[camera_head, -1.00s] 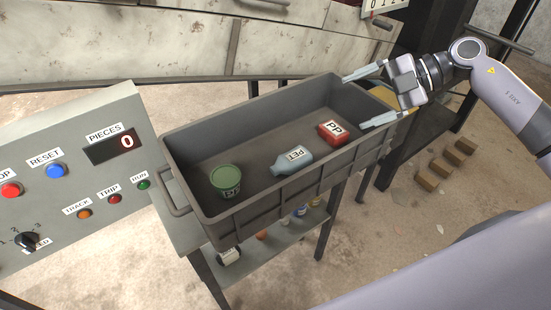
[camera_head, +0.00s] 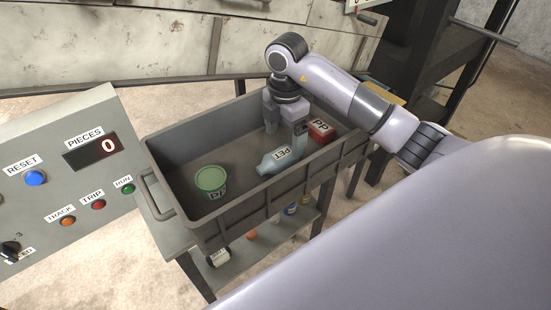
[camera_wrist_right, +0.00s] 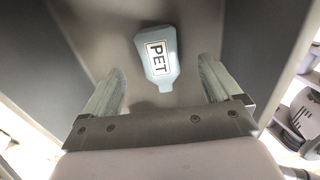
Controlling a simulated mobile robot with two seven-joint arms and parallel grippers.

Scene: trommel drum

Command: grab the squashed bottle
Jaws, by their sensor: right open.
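The squashed bottle is pale blue with a PET label (camera_head: 281,160) and lies flat on the floor of the grey crate (camera_head: 177,133). In the right wrist view the bottle (camera_wrist_right: 158,55) lies ahead between the two fingers, its neck toward the gripper. My right gripper (camera_head: 285,138) is open and points down inside the crate, above and behind the bottle in the head view. The fingers (camera_wrist_right: 160,88) stand apart with nothing between their tips; whether they touch the bottle I cannot tell. My left gripper is not in view.
A green PP tub (camera_head: 211,181) stands left of the bottle, and a red PP block (camera_head: 320,130) lies to its right, close to the gripper. The crate walls surround them. A control panel (camera_head: 75,185) stands at left. The crate rests on a grey stand (camera_head: 232,272).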

